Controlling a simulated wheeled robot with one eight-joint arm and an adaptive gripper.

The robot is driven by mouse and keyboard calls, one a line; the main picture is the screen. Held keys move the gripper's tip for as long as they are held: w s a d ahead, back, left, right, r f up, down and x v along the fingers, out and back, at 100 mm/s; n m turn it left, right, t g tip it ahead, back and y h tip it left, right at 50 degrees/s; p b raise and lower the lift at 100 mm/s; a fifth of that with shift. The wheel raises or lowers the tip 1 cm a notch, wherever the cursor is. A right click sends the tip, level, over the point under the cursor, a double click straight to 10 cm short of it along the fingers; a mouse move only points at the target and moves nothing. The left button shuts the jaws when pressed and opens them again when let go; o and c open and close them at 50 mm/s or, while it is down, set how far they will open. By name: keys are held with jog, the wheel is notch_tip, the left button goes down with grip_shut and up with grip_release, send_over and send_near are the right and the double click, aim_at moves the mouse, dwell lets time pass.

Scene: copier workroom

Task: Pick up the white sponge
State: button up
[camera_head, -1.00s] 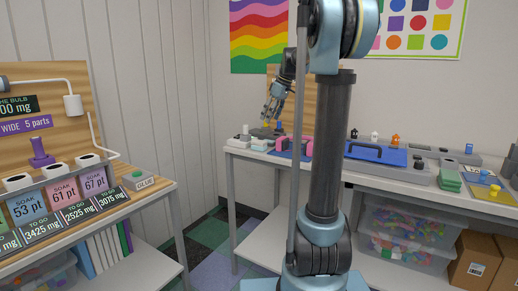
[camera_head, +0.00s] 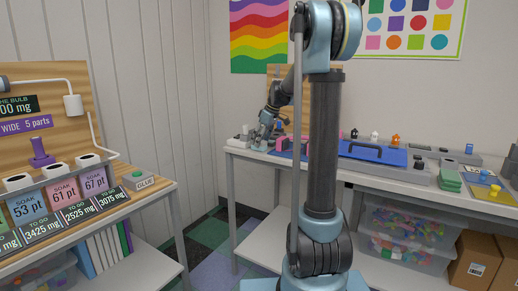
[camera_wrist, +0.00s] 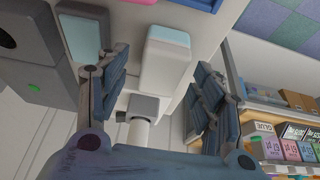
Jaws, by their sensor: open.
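A white block with a pale blue-green band (camera_wrist: 167,65), which looks like the white sponge, lies on the bench between my gripper's fingers in the wrist view. I cannot tell whether either finger touches it. My gripper (camera_wrist: 162,72) is open, with one finger on each side of the block. In the head view my gripper (camera_head: 263,133) is low over the left end of the back bench. The block is small and partly hidden there.
A second block with a pale blue-green face (camera_wrist: 84,14) lies nearby. A grey-white fixture (camera_wrist: 143,107) stands close to the fingers. On the bench, a blue tray (camera_head: 372,153) lies to the right. The bench (camera_head: 232,151) has an open left edge.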

jog(key=shift+x, duration=1)
jog(key=c, duration=1)
jog(key=shift+r, duration=0.1)
notch_tip(320, 180, up, 10)
jog(key=shift+f, duration=5.05)
jog(key=o, duration=1)
